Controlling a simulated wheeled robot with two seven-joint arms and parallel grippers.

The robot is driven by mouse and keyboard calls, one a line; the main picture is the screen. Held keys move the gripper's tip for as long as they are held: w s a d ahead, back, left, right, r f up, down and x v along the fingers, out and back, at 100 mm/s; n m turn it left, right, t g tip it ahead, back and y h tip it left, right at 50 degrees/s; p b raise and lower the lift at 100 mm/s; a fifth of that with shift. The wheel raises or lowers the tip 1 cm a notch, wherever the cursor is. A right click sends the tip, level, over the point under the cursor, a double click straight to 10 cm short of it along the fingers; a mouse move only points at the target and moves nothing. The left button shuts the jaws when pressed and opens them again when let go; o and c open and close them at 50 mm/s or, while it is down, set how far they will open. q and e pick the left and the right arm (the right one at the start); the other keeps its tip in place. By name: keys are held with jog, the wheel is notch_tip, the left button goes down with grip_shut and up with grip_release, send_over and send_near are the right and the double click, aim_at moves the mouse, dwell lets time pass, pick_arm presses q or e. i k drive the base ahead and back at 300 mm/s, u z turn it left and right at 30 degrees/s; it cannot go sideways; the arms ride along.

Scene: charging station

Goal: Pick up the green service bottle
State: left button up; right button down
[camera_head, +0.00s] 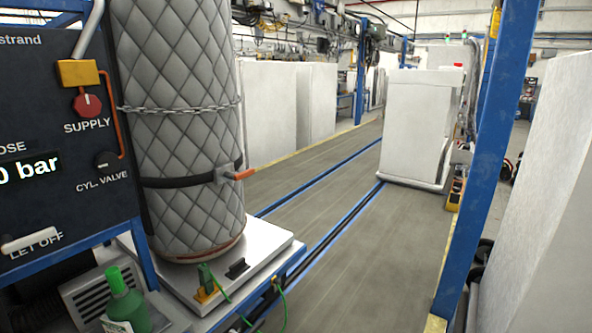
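The green service bottle (126,305) stands at the lower left of the head view. It has a bright green cap or valve on top and a pale label low on its front. Its bottom is cut off by the picture's lower edge. It stands beside a grey vented unit, in front of the white platform. Neither of my grippers shows in this view.
A tall quilted grey cylinder (180,120), chained and strapped, stands on a white platform (265,247) behind the bottle. A dark control panel (60,130) rises at the left. A blue post (490,170) stands at the right. The floor between is clear.

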aim_at(127, 311)
jog(key=u, duration=1.1)
